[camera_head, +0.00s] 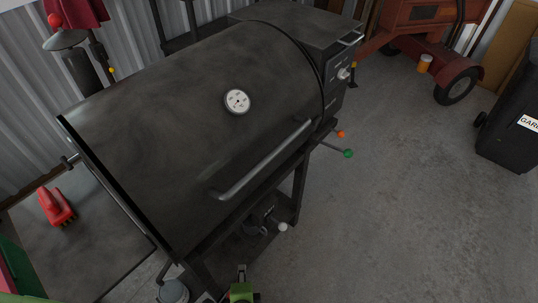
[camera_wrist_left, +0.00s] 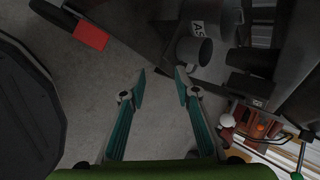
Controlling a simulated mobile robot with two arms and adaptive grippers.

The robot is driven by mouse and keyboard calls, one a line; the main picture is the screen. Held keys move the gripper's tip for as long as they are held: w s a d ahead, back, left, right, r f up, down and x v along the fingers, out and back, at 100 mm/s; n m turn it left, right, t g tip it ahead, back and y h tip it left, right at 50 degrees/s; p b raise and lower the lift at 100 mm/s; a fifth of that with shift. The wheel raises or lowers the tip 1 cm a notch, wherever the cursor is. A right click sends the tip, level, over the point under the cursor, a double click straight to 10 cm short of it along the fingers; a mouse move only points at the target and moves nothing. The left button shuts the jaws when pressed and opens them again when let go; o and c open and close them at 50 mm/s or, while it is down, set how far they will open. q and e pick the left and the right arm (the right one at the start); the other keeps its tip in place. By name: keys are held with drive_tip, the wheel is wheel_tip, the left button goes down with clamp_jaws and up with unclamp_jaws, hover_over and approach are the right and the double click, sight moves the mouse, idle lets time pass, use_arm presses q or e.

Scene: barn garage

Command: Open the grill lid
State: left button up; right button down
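The black grill's lid (camera_head: 180,110) is closed in the head view, with a round white thermometer (camera_head: 237,101) on it. A grey bar handle (camera_head: 265,162) runs along the lid's lower front edge, and nothing touches it. My left gripper (camera_wrist_left: 161,73) is open and empty in the left wrist view, its two teal fingers apart above grey floor. A green piece at the bottom edge of the head view seems to be part of my arm; I cannot tell which arm. My right gripper does not show.
A side shelf (camera_head: 100,240) at the grill's left holds a red brush (camera_head: 57,205). A black bin (camera_head: 510,120) and a red wheeled machine (camera_head: 430,45) stand at right. A grey mug-like object (camera_wrist_left: 194,50) shows in the wrist view. The floor (camera_head: 410,210) right of the grill is clear.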

use_arm(q)
drive_tip(key=w+d+r+m+t, duration=0.1)
drive_tip(key=w+d+r+t, duration=0.2)
drive_tip(key=r, duration=0.6)
drive_tip(key=w+d+r+m+t, duration=0.1)
drive_tip(key=w+d+r+t, duration=0.2)
drive_tip(key=r, duration=0.6)
drive_tip(key=t+y, duration=0.1)
drive_tip(key=t, duration=0.4)
approach(269, 155)
drive_tip(key=shift+n, duration=0.3)
drive_tip(key=shift+f+p+x, duration=0.15)
drive_tip(key=shift+p+x, duration=0.45)
drive_tip(key=shift+x, duration=1.1)
drive_tip(key=shift+f+p+x, duration=0.15)
drive_tip(key=shift+p+x, duration=0.4)
drive_tip(key=shift+x, duration=1.15)
drive_tip(key=shift+f+p+x, duration=0.15)
drive_tip(key=shift+p+x, duration=0.45)
drive_tip(key=shift+x, duration=1.05)
drive_tip(key=shift+c, duration=0.5)
clamp_jaws()
